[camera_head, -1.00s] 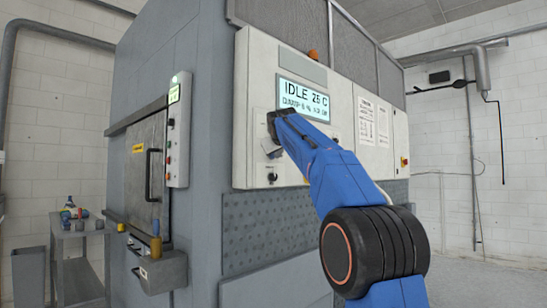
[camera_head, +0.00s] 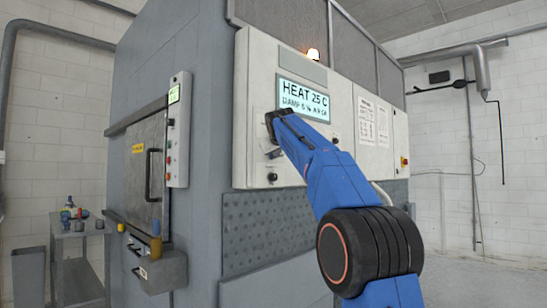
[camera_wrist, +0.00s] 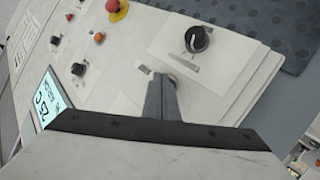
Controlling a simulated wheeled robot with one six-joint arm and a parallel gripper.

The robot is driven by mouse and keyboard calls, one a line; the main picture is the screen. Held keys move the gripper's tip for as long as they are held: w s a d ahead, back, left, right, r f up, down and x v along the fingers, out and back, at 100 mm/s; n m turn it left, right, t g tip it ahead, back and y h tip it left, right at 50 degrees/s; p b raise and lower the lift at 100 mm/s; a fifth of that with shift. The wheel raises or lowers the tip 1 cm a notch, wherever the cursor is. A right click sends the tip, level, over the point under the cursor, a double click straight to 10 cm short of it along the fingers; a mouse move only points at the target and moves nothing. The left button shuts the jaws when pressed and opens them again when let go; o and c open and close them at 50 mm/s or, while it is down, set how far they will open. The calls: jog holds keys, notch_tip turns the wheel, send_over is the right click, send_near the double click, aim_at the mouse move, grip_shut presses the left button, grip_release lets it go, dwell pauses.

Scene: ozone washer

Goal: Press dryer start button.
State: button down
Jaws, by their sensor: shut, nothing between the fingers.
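The dryer's control panel (camera_head: 256,70) is a pale upright face on the big grey machine. Its display (camera_head: 304,101) reads HEAT 25 C; part of it shows at the left of the wrist view (camera_wrist: 48,98). My gripper (camera_wrist: 163,80) is shut and empty, its fingertips at the panel. A small round button (camera_wrist: 174,80) with a bluish edge is mostly hidden behind the fingertips. I cannot tell whether they touch it. In the head view my gripper (camera_head: 275,153) is largely hidden by my blue arm.
A black knob (camera_wrist: 196,39), a red emergency stop (camera_wrist: 117,8) and smaller knobs surround the fingers on the panel. An orange lamp (camera_head: 313,54) glows above the display. A washer door (camera_head: 146,165) and a cart (camera_head: 80,265) stand at left.

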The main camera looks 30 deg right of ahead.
jog(key=shift+s, duration=0.1)
jog(key=shift+s+d, duration=0.3)
jog(key=shift+s, duration=0.45)
jog(key=s, duration=0.1)
jog(key=s+d, duration=0.1)
jog(key=s, duration=0.2)
jog(key=shift+s+d, duration=0.35)
jog(key=shift+f, duration=0.1)
dwell(0.8)
jog(key=s+a+f+g+y, duration=0.2)
jog(key=s+a+f, duration=0.5)
jog(key=s+f, duration=0.5)
jog(key=s+a+f+g+y, duration=0.2)
jog(key=s+a+f, duration=0.5)
jog(key=s+f, duration=0.55)
jog(key=s+a+f+g+y, duration=0.1)
jog(key=s+a+f, duration=0.3)
jog(key=s+f, duration=0.8)
jog(key=s+a+f+g, duration=0.3)
jog(key=s+f, duration=1)
jog(key=f, duration=0.8)
jog(key=shift+s+a+f+m+g+y, duration=0.15)
jog(key=shift+s+a+m+g+y, duration=0.15)
jog(key=shift+a+m+y, duration=0.1)
